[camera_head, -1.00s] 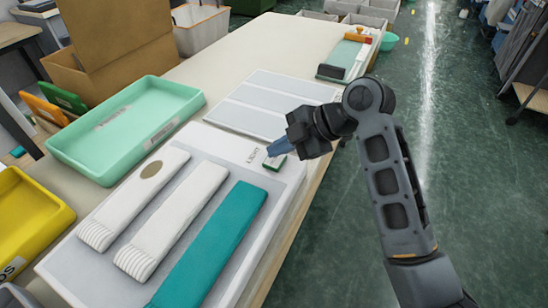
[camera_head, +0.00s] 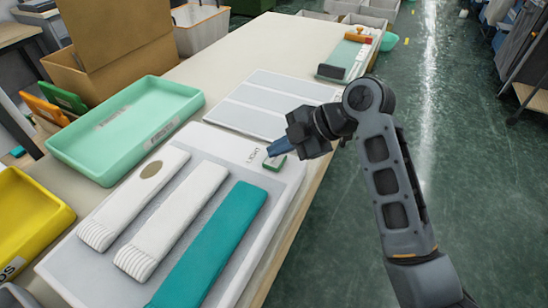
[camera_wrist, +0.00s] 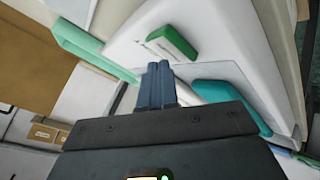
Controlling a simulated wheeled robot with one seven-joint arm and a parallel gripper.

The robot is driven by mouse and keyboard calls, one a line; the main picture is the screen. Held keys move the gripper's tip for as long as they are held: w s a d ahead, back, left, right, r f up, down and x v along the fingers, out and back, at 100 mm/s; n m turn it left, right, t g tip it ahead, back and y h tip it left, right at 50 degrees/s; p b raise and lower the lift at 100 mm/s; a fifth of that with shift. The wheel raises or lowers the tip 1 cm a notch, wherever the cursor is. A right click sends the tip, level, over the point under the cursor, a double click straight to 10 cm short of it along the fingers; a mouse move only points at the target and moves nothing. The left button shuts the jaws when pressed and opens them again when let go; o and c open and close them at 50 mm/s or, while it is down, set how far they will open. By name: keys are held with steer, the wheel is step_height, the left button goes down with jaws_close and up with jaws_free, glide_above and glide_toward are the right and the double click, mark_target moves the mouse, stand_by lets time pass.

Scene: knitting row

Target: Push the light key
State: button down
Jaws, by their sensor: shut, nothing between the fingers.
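The light key is a small green and white block (camera_head: 274,162) beside the printed word LIGHT, near the far right corner of a pale board (camera_head: 110,250). My gripper (camera_head: 271,153) has its blue fingers together and empty, tips just over the key's far side in the head view. In the wrist view the closed fingertips (camera_wrist: 159,66) point toward the green key (camera_wrist: 172,42), with a small gap between them in the picture. I cannot tell whether they touch it. The fingers hide a little of the key in the head view.
On the board lie two white knitted strips (camera_head: 175,215) and a teal strip (camera_head: 210,245). A mint tray (camera_head: 185,112) and a yellow tray (camera_head: 30,240) stand to the left. A panel with pale bars (camera_head: 255,100) lies behind. Open floor is at right.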

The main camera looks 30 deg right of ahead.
mark_target(279, 161)
steer(key=shift+f, duration=0.15)
steer(key=shift+f+b, duration=0.3)
steer(key=shift+b, duration=0.05)
steer(key=shift+r+p, duration=0.35)
steer(key=shift+r, duration=0.1)
steer(key=shift+r+p, duration=2.1)
steer(key=shift+r, duration=0.95)
